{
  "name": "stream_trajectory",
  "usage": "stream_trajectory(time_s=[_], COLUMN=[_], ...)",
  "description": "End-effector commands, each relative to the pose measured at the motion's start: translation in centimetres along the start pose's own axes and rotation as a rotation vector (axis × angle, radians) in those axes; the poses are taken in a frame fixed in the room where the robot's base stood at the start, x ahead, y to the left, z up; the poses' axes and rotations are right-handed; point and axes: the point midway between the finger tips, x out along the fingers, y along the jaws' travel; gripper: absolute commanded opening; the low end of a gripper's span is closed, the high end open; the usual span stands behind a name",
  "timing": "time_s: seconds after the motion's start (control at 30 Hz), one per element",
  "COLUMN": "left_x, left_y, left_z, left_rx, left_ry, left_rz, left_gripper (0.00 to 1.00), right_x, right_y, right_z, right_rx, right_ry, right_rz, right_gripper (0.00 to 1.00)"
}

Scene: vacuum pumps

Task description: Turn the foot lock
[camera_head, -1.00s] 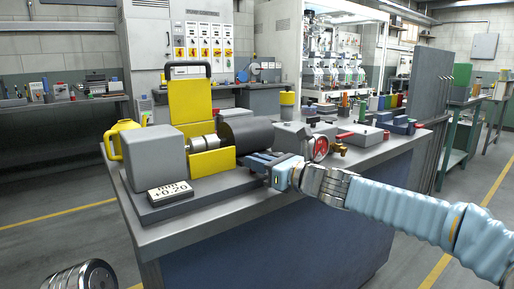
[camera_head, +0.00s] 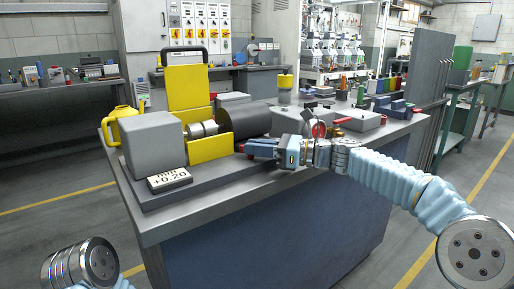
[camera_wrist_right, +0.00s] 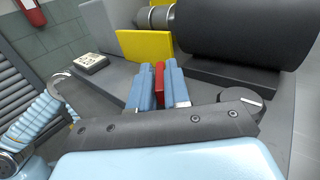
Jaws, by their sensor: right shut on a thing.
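The pump set stands on a grey base plate (camera_head: 212,179): a grey block (camera_head: 152,145), a yellow coupling guard (camera_head: 187,88) and a dark cylinder (camera_head: 243,119). My right gripper (camera_head: 250,147) is low at the near side of the dark cylinder. In the right wrist view, its blue fingers (camera_wrist_right: 157,84) are shut on a narrow red piece, likely the foot lock (camera_wrist_right: 160,80). Most of this piece is hidden between the fingers; a bit of red shows at their tips in the head view. My left gripper is out of view.
A readout showing "mm +0.20" (camera_head: 169,178) lies at the plate's near left. A black knob with a white mark (camera_wrist_right: 241,103) is right of the fingers. A red handwheel (camera_head: 318,129) stands close behind my right wrist. A yellow can (camera_head: 122,122) stands at the left.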

Motion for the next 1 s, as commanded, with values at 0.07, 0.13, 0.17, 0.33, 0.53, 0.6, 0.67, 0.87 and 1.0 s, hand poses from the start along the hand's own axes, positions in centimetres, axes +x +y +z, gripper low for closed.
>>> stream_trajectory(time_s=[0.07, 0.13, 0.17, 0.33, 0.53, 0.6, 0.67, 0.87, 1.0], left_x=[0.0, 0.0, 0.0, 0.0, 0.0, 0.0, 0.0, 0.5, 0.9], left_y=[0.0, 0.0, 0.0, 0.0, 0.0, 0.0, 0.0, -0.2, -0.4], left_z=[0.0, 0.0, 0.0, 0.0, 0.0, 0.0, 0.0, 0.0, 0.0], left_rx=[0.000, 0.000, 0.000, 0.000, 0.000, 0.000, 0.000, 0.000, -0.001], left_ry=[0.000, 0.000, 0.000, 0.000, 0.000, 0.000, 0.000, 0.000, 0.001], left_rz=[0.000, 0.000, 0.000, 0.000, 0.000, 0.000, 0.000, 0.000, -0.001], left_gripper=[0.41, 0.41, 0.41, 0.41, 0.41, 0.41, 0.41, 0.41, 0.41], right_x=[0.0, 0.0, 0.0, 0.0, 0.0, 0.0, -0.1, -2.5, -5.9], right_y=[0.0, 0.0, 0.0, 0.0, 0.0, 0.0, 0.0, -0.1, -0.1], right_z=[0.0, 0.0, 0.0, 0.1, 0.1, 0.1, 0.1, -0.1, -0.1], right_rx=[0.000, 0.000, 0.000, 0.000, -0.001, -0.001, -0.001, -0.001, -0.002], right_ry=[-0.001, -0.001, -0.001, -0.002, -0.001, -0.001, -0.001, -0.001, -0.001], right_rz=[-0.001, -0.001, -0.001, -0.002, -0.002, -0.002, -0.002, -0.006, -0.007], right_gripper=[0.00, 0.00, 0.00, 0.30, 0.37, 0.37, 0.37, 0.37, 0.37])
